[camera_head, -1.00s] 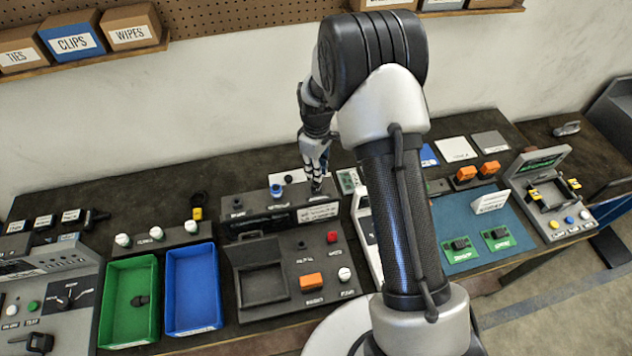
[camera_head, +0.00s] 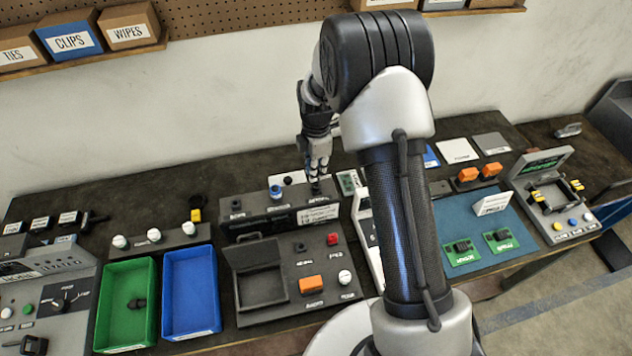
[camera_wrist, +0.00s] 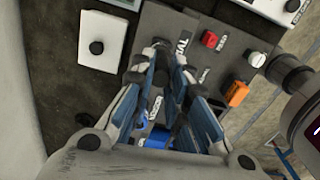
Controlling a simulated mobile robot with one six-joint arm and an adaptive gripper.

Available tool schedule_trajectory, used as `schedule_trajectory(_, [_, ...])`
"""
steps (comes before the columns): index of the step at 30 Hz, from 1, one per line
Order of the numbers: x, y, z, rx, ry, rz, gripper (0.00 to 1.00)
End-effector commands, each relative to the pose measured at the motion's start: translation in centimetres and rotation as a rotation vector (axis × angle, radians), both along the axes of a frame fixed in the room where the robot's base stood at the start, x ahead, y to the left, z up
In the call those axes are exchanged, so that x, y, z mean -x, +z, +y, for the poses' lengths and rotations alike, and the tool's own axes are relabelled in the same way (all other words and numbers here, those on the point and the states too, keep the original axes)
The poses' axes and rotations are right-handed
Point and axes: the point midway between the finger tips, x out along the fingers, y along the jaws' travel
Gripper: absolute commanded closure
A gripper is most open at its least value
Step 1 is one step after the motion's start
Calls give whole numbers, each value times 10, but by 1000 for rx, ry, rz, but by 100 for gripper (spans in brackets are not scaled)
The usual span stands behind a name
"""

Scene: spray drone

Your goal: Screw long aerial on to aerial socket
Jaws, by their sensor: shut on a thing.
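My gripper (camera_head: 317,176) reaches down at the right end of the raised back ledge of the grey console (camera_head: 284,265). In the wrist view, its fingers (camera_wrist: 165,58) are closed together around a small dark piece (camera_wrist: 163,45), which I take to be the long aerial. The fingers hide most of it, so its length and tilt cannot be told. A dark round fitting (camera_head: 316,188), seemingly the aerial socket, shows just under the fingertips, above a small label. Whether the held piece touches or sits in the socket cannot be told.
A blue-capped knob (camera_head: 275,192) stands on the ledge left of my gripper. A red button (camera_head: 333,239) and an orange switch (camera_head: 310,284) are on the console. Green (camera_head: 103,325) and blue (camera_head: 165,325) bins stand to the left. A blue mat (camera_head: 470,222) lies to the right.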

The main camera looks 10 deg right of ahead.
Motion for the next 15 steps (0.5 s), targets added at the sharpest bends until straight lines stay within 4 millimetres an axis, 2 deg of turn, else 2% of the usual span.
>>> schedule_trajectory(15, [0, 0, 0, 0, 793, 1, 100])
